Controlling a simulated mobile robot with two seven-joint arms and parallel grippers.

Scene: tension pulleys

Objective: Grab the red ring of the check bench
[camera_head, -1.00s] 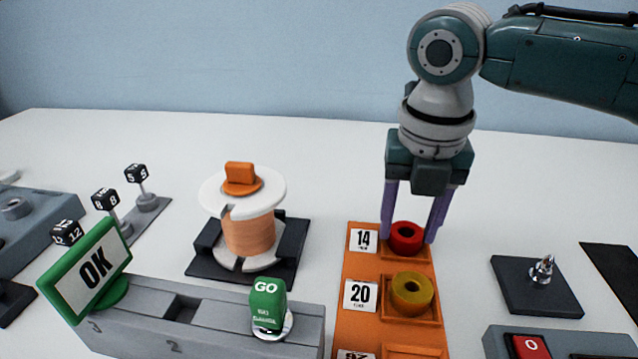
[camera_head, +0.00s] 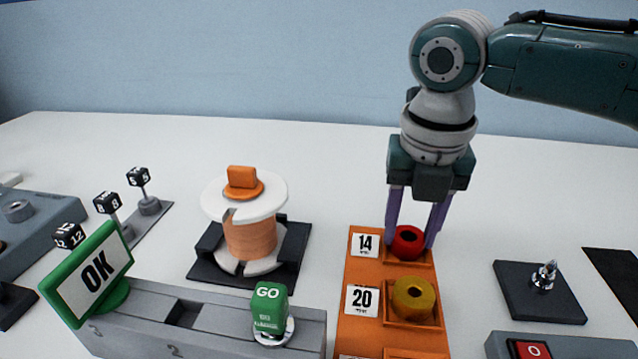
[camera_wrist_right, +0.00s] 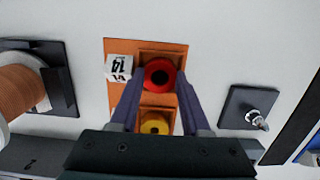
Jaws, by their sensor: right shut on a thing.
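The red ring (camera_head: 407,242) is in the compartment marked 14 of the orange tray (camera_head: 352,311). My right gripper (camera_head: 411,245) points down over it, one purple finger on each side, shut on the ring. In the right wrist view the red ring (camera_wrist_right: 159,75) shows between the two fingers, beside the 14 label. I cannot tell whether it is lifted off the compartment floor. My left gripper is not in view.
A yellow ring (camera_head: 413,297) sits in the compartment marked 20, just in front. A copper spool (camera_head: 250,235) stands left on a black base. A grey bench (camera_head: 200,315) with an OK sign (camera_head: 95,275) and green GO piece (camera_head: 268,308) is front left. A dark plate with a metal post (camera_head: 543,278) is right.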

